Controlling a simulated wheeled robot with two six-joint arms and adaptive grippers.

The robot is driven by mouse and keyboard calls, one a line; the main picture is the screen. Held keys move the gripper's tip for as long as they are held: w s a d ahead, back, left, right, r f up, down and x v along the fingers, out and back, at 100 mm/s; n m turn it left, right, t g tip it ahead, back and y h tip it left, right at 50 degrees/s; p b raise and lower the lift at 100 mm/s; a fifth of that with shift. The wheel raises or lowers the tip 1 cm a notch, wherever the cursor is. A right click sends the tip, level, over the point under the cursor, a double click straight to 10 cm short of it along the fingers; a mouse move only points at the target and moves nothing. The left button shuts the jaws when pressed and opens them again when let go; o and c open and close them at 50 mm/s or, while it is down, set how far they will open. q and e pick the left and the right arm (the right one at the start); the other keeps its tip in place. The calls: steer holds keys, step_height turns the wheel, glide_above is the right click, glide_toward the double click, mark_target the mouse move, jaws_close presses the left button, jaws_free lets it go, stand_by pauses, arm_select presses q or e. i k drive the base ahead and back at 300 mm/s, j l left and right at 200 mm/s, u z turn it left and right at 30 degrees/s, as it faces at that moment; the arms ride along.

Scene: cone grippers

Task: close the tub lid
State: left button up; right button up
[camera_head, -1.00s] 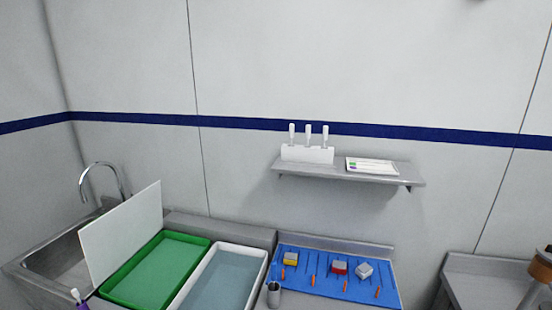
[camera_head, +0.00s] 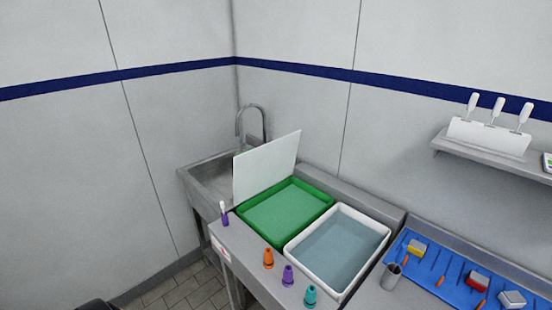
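A green tub (camera_head: 288,211) sits on the steel counter beside the sink, with greenish liquid or a flat green floor inside. Its white lid (camera_head: 266,167) stands open, nearly upright, along the tub's left edge. A white tub (camera_head: 338,248) with blue-grey contents sits to the right of the green one, and no lid shows on it. Neither of my grippers is in view.
Orange, purple and teal cones (camera_head: 289,275) stand along the counter's front edge. A purple bottle-like item (camera_head: 224,214) stands at the front left corner. A sink with tap (camera_head: 252,122) is behind left. A metal cup (camera_head: 391,277) and blue mat (camera_head: 455,277) are right.

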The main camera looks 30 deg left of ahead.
mark_target(256, 171)
steer(key=i+j+z, duration=0.25)
steer(key=j, duration=0.8)
steer(key=j+z, duration=0.2)
steer(key=j, duration=0.9)
steer(key=j+z, duration=0.25)
steer(key=j, duration=0.8)
steer(key=k+j+z, duration=0.2)
steer(key=j, duration=0.9)
steer(key=k+u, duration=0.45)
steer(key=k+j+u, duration=0.25)
steer(key=k+u, duration=0.25)
steer(key=k, duration=0.1)
